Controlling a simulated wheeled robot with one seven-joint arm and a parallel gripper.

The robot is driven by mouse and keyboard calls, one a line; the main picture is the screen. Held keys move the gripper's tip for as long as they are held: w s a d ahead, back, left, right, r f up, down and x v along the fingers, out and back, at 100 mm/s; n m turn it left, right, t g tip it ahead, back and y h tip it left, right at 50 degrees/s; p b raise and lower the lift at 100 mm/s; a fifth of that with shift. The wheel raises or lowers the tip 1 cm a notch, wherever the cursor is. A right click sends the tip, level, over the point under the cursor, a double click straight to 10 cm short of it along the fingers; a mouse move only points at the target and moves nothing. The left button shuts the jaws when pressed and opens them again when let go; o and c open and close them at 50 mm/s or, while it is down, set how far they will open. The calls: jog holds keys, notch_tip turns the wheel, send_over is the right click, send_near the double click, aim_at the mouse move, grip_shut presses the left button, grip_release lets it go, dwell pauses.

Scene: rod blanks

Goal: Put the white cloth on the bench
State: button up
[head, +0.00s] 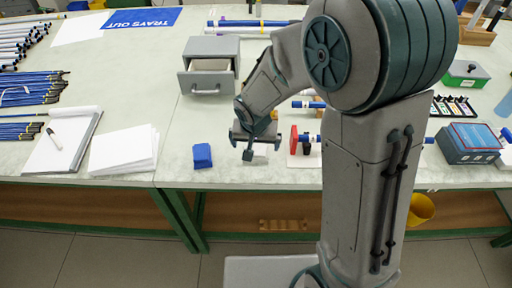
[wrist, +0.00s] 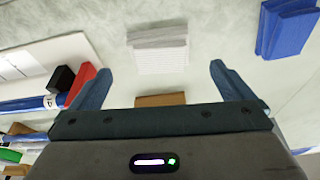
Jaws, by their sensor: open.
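The white cloth (wrist: 158,48) is a folded, ribbed stack lying on the pale bench top. In the head view the white cloth (head: 260,150) shows only in part, under my gripper (head: 254,142). My gripper also shows in the wrist view (wrist: 160,72), with its two fingers wide apart and nothing between them. The cloth lies just beyond the fingertips, between their lines, apart from both. The bench (head: 230,176) has a pale marbled top with a green front edge.
A folded blue cloth (head: 202,155) lies left of my gripper. A red-ended fixture (head: 294,140) stands close on its right. A grey drawer box (head: 209,66) stands behind, and a notepad (head: 65,140) lies at left. Bench top between the paper stack and blue cloth is clear.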

jog(key=v, duration=0.7)
jog(key=s+d+r, duration=0.3)
jog(key=s+d, duration=0.4)
jog(key=s+d+r+n, duration=0.1)
jog(key=s+d+r, duration=0.3)
jog(key=s+d, duration=0.3)
jog(key=shift+s+r, duration=0.25)
jog(key=shift+s, duration=0.25)
